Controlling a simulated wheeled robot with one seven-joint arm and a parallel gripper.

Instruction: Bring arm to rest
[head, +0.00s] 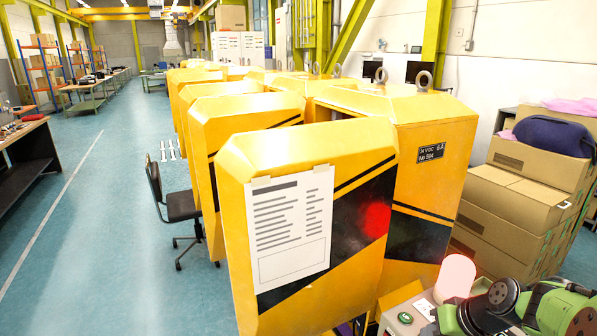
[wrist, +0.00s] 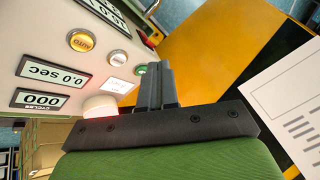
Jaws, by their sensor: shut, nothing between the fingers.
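My gripper (wrist: 157,85) points up in the wrist view. Its two dark fingers are together with nothing between them, in front of a pale control box (wrist: 30,35). The box carries an amber AUTO button (wrist: 81,40), a white button (wrist: 116,58), a glowing pinkish lamp (wrist: 100,107) and displays reading 0.0 SEC (wrist: 52,74) and 000 (wrist: 41,99). Whether the fingers touch the box cannot be told. In the head view, my green and dark arm (head: 540,305) is folded at the bottom right, beside the lamp (head: 455,278) and a green button (head: 405,317). The fingertips are not distinct there.
Large yellow cabinets (head: 225,180) fill the middle, close to the control box. A white paper sheet (head: 290,225) is on the nearest one. Stacked cardboard boxes (head: 520,195) stand at the right. An office chair (head: 182,205) stands left of the cabinets. The floor (head: 100,230) farther left is open.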

